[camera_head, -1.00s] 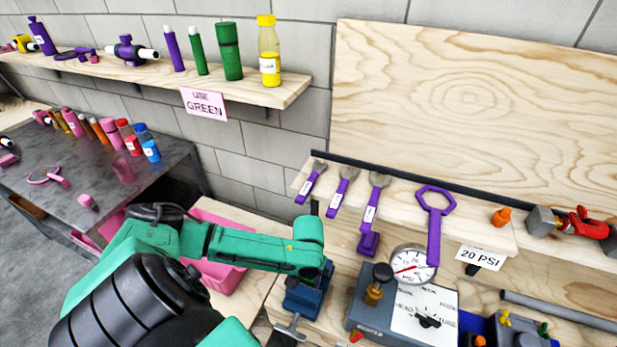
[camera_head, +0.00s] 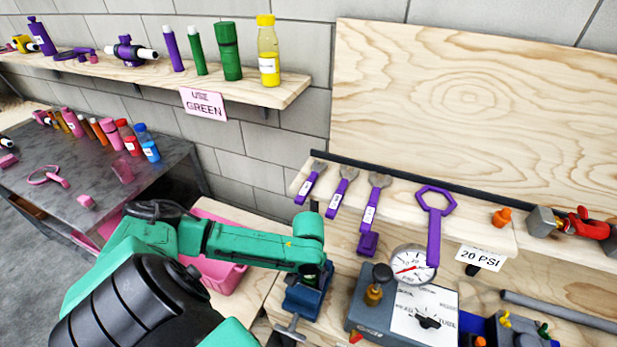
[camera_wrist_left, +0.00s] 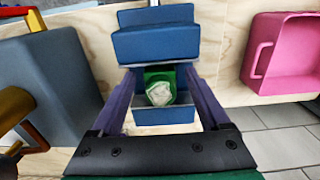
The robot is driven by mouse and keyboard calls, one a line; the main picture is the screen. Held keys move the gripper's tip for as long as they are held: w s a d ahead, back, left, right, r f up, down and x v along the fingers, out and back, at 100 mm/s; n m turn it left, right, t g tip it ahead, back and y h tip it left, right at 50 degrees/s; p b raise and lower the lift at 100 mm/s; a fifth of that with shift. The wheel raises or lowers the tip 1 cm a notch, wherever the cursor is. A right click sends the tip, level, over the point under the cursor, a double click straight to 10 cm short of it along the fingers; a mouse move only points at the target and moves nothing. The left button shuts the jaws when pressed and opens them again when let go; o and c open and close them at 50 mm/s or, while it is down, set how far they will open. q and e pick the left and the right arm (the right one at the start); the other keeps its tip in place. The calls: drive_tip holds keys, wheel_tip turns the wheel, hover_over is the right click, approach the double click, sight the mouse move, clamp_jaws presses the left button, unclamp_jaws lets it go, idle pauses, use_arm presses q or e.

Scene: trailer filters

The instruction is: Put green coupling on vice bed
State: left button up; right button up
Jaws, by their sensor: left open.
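The blue vice (camera_head: 303,297) stands at the front left of the wooden bench, and its blue jaw blocks also show in the left wrist view (camera_wrist_left: 155,42). The green coupling (camera_wrist_left: 162,80), with a pale, faceted top, sits between the blue blocks in the left wrist view. It appears to rest on the vice bed; its underside is hidden. My left gripper (camera_wrist_left: 160,88) is open, with one finger on each side of the coupling and gaps between. In the head view my left gripper (camera_head: 314,276) is over the vice, mostly hidden by its wrist. My right gripper is out of view.
A pink bin (camera_head: 222,272) stands left of the vice. A grey gauge box (camera_head: 365,310) with a pressure dial (camera_head: 410,265) stands close on the right. Purple wrenches (camera_head: 341,190) lie on the ledge behind. A "USE GREEN" sign (camera_head: 204,104) hangs from the shelf.

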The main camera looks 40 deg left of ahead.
sight(308, 277)
use_arm(q)
wheel_tip(308, 277, up, 10)
drive_tip(key=shift+f, duration=0.1)
idle(0.6)
